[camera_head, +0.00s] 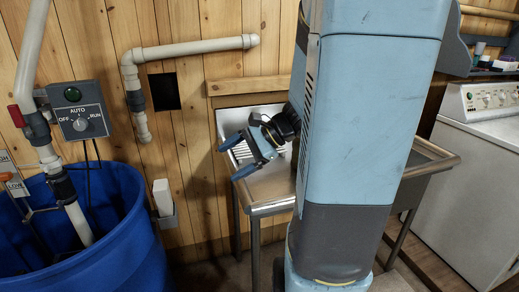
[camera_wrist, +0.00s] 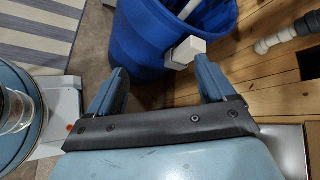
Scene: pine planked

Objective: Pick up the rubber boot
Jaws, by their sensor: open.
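I see no rubber boot in either view. My gripper (camera_head: 235,158) is in front of the metal sink (camera_head: 262,205) in the head view, pointing to the left. In the wrist view both fingers of my gripper (camera_wrist: 160,85) stand wide apart with nothing between them. My arm hides part of the sink and the wall behind it.
A blue barrel (camera_head: 120,245) stands at the left, also in the wrist view (camera_wrist: 140,40). Above it are a control box (camera_head: 77,112) and white pipes (camera_head: 195,48) on the plank wall. A white washing machine (camera_head: 470,170) is at the right. A striped rug (camera_wrist: 40,30) lies on the floor.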

